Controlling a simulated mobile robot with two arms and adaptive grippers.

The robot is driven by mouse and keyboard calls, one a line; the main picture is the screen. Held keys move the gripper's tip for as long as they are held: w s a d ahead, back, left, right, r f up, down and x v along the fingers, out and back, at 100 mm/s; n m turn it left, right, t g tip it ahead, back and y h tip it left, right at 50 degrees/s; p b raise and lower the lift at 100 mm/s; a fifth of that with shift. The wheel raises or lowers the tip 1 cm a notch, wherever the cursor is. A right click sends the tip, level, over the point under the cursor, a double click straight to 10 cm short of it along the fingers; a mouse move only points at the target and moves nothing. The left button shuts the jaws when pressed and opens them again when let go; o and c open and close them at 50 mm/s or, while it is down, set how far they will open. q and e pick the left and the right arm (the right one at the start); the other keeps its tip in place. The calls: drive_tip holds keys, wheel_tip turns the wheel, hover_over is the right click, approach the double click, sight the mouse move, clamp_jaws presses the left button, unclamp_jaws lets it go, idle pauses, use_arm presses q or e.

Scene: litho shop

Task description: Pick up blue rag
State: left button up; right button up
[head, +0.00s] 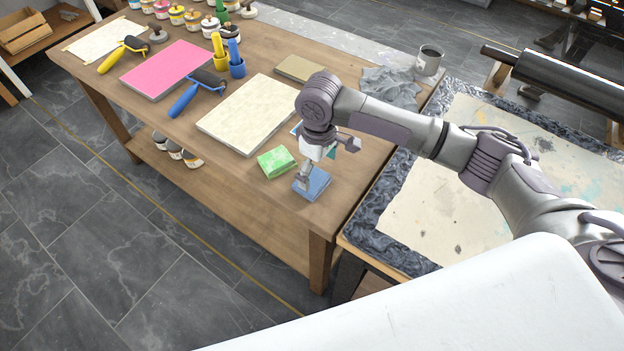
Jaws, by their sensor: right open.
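The blue rag (316,186) is a small folded blue square lying flat near the front right corner of the wooden table. My right gripper (302,184) points down at the rag's left part, with its fingertips at or just above the cloth; I cannot tell whether they touch it. It is open and holds nothing that I can see. It hides part of the rag's upper left. My left gripper is not in view.
A green folded rag (277,162) lies just left of the blue one. A cream slab (247,113), a pink slab (168,69), and a blue roller (197,90) lie further left. A grey crumpled cloth (390,86) and a mug (429,60) stand behind my right arm.

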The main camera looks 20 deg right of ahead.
sight(316, 180)
drive_tip(key=f, duration=0.4)
drive_tip(key=shift+w+a+f, duration=0.1)
drive_tip(key=shift+w+a, duration=0.05)
drive_tip(key=shift+w, duration=0.1)
drive_tip(key=c, duration=0.8)
drive_tip(key=shift+r, duration=0.65)
wheel_tip(316, 180, up, 3)
drive_tip(key=shift+f, duration=0.2)
drive_tip(key=s+r, duration=0.2)
drive_tip(key=s, duration=0.2)
drive_tip(key=s+r, duration=0.2)
drive_tip(key=s, duration=0.1)
drive_tip(key=s+d+r, duration=0.1)
drive_tip(key=s+r, duration=0.2)
drive_tip(key=s, duration=0.1)
drive_tip(key=shift+s+r, duration=0.1)
drive_tip(key=shift+s, duration=0.25)
